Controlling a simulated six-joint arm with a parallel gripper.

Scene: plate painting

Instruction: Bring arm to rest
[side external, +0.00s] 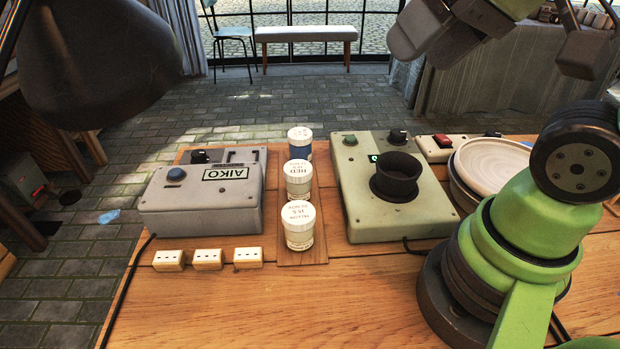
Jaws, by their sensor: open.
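My gripper (424,30) shows at the top right, high above the table, as grey rounded parts on my green and grey arm, partly cut off by the frame's upper edge. It is open, with nothing seen in it, and clear of everything on the table. The gap between its fingers is hard to make out from this side. My green arm stands on its dark base at the lower right.
The wooden table (230,300) holds a grey AIKO box (195,205), white-lidded paint jars (299,225) on a wooden strip, and a pale green device (360,190) with a black cup (397,174). Stacked plates (490,165) stand close beside my arm. A dark lamp shade (95,60) hangs top left.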

